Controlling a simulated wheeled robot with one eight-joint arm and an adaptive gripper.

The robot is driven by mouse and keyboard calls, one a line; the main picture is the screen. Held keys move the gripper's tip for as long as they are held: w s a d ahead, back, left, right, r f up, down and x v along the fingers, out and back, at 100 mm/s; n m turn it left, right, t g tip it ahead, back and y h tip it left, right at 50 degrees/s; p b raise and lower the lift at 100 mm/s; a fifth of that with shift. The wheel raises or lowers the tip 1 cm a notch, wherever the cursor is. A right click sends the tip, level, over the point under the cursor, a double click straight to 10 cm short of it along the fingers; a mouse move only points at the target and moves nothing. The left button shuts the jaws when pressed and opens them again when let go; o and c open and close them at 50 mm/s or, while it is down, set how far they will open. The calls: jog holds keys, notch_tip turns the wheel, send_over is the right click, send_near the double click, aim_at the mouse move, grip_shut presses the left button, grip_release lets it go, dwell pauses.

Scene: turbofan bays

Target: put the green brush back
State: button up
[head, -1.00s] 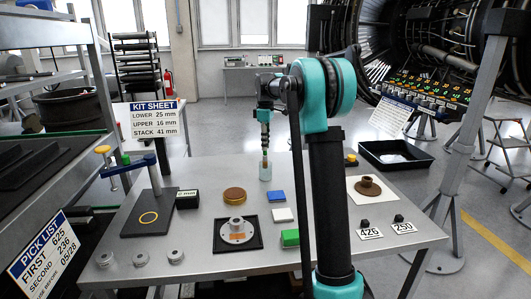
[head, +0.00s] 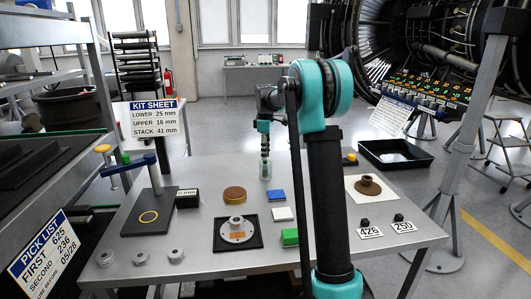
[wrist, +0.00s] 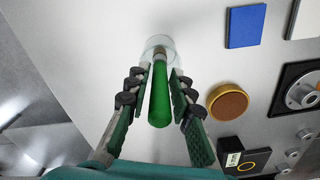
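The green brush (wrist: 158,98) stands with its lower end in a clear glass cup (wrist: 156,42) on the table; its green handle points up toward the wrist camera. The cup also shows in the head view (head: 265,172). My gripper (wrist: 160,73) points down over the cup. Its two fingers are on either side of the handle, with narrow gaps visible, so it looks open around the brush. In the head view, my gripper (head: 265,155) is just above the cup, and the brush is hard to make out between the fingers.
A brown round lid (head: 235,195), a blue block (head: 276,196), a white block (head: 282,214) and a green block (head: 290,237) lie near the cup. A flanged part sits on a black plate (head: 257,243). The table behind the cup is mostly clear.

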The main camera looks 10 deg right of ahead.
jog(key=shift+o, duration=0.7)
notch_tip(320, 180, up, 18)
jog(key=shift+s+f, duration=0.1)
jog(key=shift+s, duration=0.05)
